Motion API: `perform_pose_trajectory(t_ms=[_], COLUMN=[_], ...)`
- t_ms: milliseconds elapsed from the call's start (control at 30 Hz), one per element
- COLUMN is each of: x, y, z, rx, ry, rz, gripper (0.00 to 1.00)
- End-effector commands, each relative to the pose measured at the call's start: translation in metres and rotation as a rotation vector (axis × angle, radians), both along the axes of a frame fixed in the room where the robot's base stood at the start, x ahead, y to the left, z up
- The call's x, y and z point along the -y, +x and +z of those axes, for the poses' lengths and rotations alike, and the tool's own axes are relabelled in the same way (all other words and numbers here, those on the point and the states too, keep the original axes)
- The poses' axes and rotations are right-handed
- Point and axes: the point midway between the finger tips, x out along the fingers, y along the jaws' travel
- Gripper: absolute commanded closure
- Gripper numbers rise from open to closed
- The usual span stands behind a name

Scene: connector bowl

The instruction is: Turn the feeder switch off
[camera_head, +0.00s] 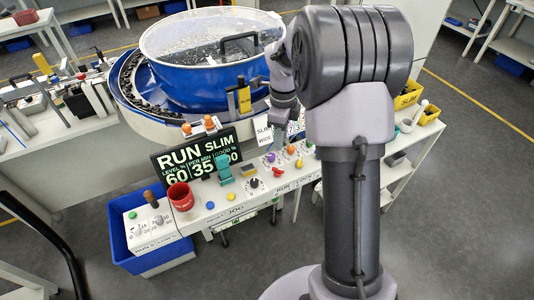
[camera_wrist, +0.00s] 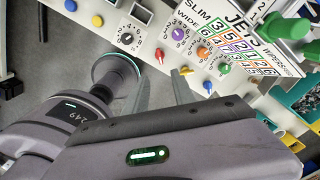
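The control panel (camera_head: 262,185) carries a row of knobs and small switches; I cannot read which one is marked feeder. In the wrist view, a red lever switch (camera_wrist: 159,57) and a yellow lever switch (camera_wrist: 186,71) sit on the panel's near edge. The red switch also shows in the head view (camera_head: 278,171). My gripper (camera_wrist: 160,78) is open and empty in the wrist view. Its two fingers are apart, with the tips pointing toward the panel near the red and yellow switches; contact is not visible.
A black-white dial (camera_wrist: 127,38) and purple (camera_wrist: 178,33), orange (camera_wrist: 204,53) and green (camera_wrist: 225,67) knobs are close by. A blue feeder bowl (camera_head: 205,75) stands behind the panel.

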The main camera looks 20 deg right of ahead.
Motion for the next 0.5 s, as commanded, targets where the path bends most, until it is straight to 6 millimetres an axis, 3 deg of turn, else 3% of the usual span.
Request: perform_pose_trajectory(t_ms=[33, 200, 400, 500], x=[-0.001, -0.001, -0.001, -0.001], y=[-0.001, -0.001, 0.000, 0.000], z=[-0.021, -0.074, -0.119, -0.131], rx=[-0.004, -0.004, -0.001, 0.000], ry=[0.002, 0.002, 0.002, 0.001], rz=[0.000, 0.002, 0.003, 0.003], gripper=[0.69, 0.69, 0.69, 0.69])
